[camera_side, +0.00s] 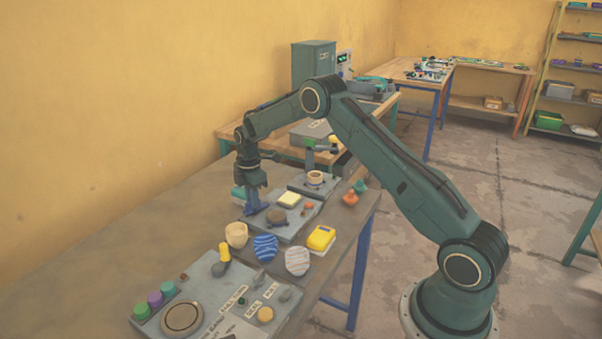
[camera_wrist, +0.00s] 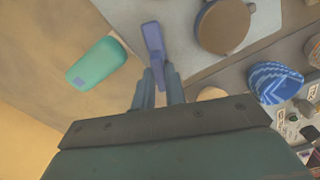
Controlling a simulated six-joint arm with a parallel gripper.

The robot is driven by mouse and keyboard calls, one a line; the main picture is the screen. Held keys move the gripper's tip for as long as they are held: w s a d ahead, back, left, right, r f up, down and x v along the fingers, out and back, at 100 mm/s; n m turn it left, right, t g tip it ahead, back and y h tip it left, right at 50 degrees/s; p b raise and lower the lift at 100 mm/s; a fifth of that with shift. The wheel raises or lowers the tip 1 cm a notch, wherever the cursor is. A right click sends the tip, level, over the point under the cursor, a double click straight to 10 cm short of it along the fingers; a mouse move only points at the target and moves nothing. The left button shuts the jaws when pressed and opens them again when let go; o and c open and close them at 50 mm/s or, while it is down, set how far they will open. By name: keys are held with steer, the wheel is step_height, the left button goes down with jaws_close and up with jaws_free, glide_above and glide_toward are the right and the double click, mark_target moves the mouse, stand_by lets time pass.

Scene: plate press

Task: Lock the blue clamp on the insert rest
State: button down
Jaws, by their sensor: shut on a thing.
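The blue clamp (camera_side: 257,209) is at the left corner of a grey base plate (camera_side: 292,232), beside a round brown-grey disc (camera_side: 277,216). I cannot tell for sure which part is the insert rest. My gripper (camera_side: 251,198) points down at the clamp. In the wrist view, the clamp's blue bar (camera_wrist: 153,42) runs between the two fingers of my gripper (camera_wrist: 160,82), which are shut on it. The disc (camera_wrist: 224,26) lies to the right of the bar there, apart from it. The clamp's lower part is partly hidden.
A teal block (camera_wrist: 97,63) lies left of the clamp. A cream block (camera_side: 289,199) and an orange knob (camera_side: 308,206) are on the plate. The table's left side is clear.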

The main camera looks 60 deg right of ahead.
steer(key=m, duration=1.3)
steer(key=shift+m, duration=0.3)
stand_by(0.3)
steer(key=c, duration=1.4)
jaws_free()
steer(key=shift+c, duration=0.2)
steer(key=shift+r, duration=0.1)
step_height(320, 180, up, 14)
